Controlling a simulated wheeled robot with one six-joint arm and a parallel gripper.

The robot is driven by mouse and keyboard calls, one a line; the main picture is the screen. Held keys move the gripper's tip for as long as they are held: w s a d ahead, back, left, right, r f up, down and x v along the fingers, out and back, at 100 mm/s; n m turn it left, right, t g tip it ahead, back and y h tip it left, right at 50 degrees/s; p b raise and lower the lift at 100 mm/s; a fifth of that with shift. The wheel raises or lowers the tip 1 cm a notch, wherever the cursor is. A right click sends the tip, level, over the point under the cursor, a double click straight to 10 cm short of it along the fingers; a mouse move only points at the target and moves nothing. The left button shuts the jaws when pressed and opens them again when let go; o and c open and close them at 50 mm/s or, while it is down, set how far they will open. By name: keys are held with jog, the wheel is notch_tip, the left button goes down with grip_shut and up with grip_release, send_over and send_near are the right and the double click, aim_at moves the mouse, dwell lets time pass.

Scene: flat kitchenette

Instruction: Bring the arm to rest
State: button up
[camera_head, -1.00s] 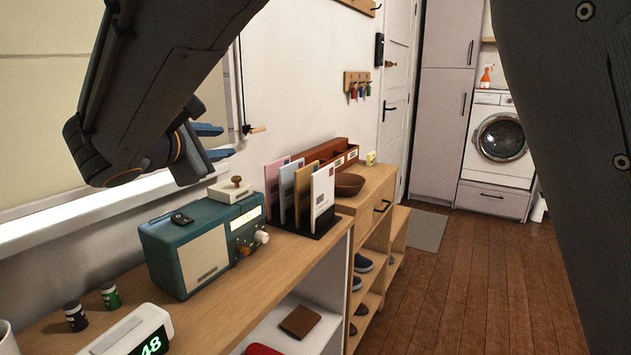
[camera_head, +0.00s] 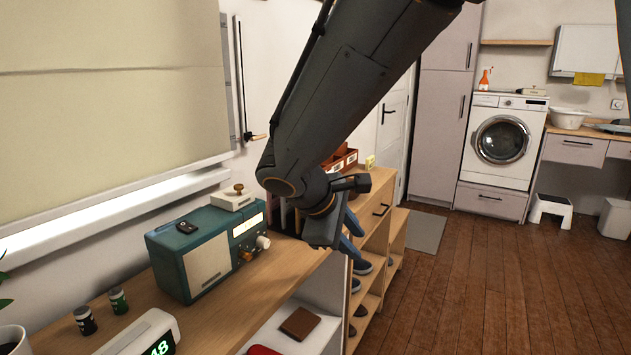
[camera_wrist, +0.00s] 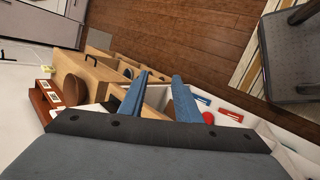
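My dark grey arm (camera_head: 340,85) reaches down from the top of the head view. My gripper (camera_head: 352,236) hangs at its end, in front of the letter rack and beside the shelf unit's front. In the wrist view its two blue fingers (camera_wrist: 159,92) stand apart with a gap between them, and nothing is held. Whether the gripper touches anything cannot be told for sure, but it appears to be in free air.
The wooden sideboard (camera_head: 270,291) bears a teal radio (camera_head: 207,252), a white clock (camera_head: 145,335) and two small bottles. A shoe shelf (camera_head: 381,255) stands beyond. The washing machine (camera_head: 503,143) is at the back. Wooden floor (camera_head: 480,290) on the right is clear.

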jog(key=s+d+f+m+g+y+p, duration=0.1)
jog(key=s+d+f+m, duration=0.3)
jog(key=s, duration=0.5)
jog(key=s+d+f+m+g+y+p, duration=0.2)
jog(key=s+d+f+m+g+y, duration=0.2)
jog(key=s+d+m, duration=0.3)
jog(key=s+m, duration=0.2)
jog(key=shift+s+d+m+y, duration=0.3)
jog(key=shift+s+d+m, duration=0.05)
jog(key=shift+d+m, duration=0.05)
jog(key=shift+f, duration=0.1)
dwell(0.4)
